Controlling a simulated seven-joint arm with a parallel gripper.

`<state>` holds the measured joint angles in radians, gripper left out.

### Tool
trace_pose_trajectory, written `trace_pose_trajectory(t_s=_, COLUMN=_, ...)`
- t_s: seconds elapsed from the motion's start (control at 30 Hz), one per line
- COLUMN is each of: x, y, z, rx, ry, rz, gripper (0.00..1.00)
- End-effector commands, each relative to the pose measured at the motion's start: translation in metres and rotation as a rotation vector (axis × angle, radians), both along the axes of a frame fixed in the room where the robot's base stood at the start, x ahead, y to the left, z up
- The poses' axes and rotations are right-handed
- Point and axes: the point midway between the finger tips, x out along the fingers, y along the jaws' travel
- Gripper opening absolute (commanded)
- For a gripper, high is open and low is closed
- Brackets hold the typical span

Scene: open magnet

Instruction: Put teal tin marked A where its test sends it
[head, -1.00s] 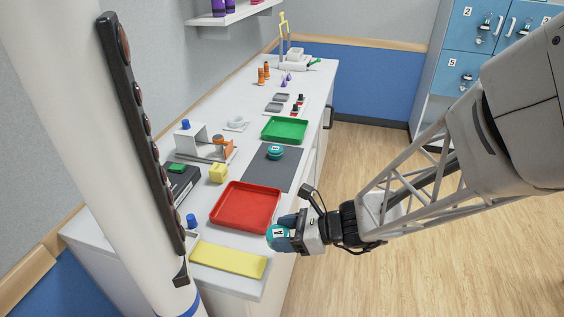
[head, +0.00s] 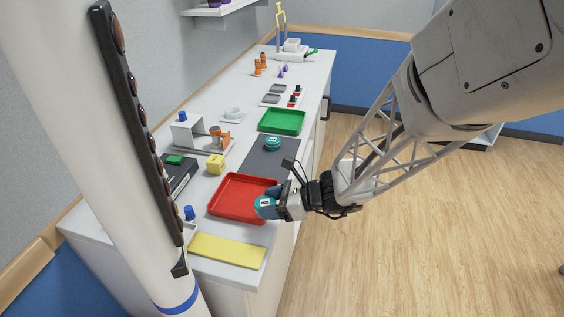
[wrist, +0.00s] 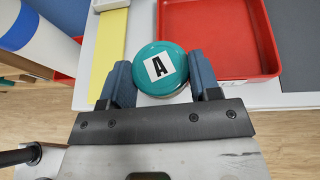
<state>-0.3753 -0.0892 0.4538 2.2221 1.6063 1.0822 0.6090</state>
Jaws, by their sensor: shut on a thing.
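The teal tin marked A (wrist: 160,68) is round, with a black A on a white label facing the wrist camera. My gripper (wrist: 161,80) is shut on it, one finger on each side. In the head view the tin (head: 264,208) is at the near right corner of the red tray (head: 216,207), overlapping its rim in the picture; I cannot tell its height above it. A second teal tin (head: 272,143) sits on the dark grey mat (head: 262,163). A green tray (head: 282,121) lies beyond the mat.
A yellow strip (head: 227,251) lies at the counter's near end. A yellow block (head: 216,164), a black box (head: 178,178) and a metal stand with an orange part (head: 207,141) are left of the trays. Small orange and purple items stand further back.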

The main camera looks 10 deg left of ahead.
Motion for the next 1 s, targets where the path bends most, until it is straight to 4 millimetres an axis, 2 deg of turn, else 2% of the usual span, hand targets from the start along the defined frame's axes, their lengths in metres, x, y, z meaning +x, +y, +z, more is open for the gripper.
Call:
trace_pose_trajectory(t_s=0.53, x=0.059, y=0.043, z=-0.007, rx=-0.001, ry=0.001, rz=0.000, gripper=0.33)
trace_pose_trajectory(t_s=0.7, x=0.067, y=0.049, z=-0.008, rx=0.000, ry=0.000, rz=0.000, gripper=0.33)
trace_pose_trajectory(t_s=1.0, x=0.067, y=0.049, z=-0.008, rx=0.000, ry=0.000, rz=0.000, gripper=0.33)
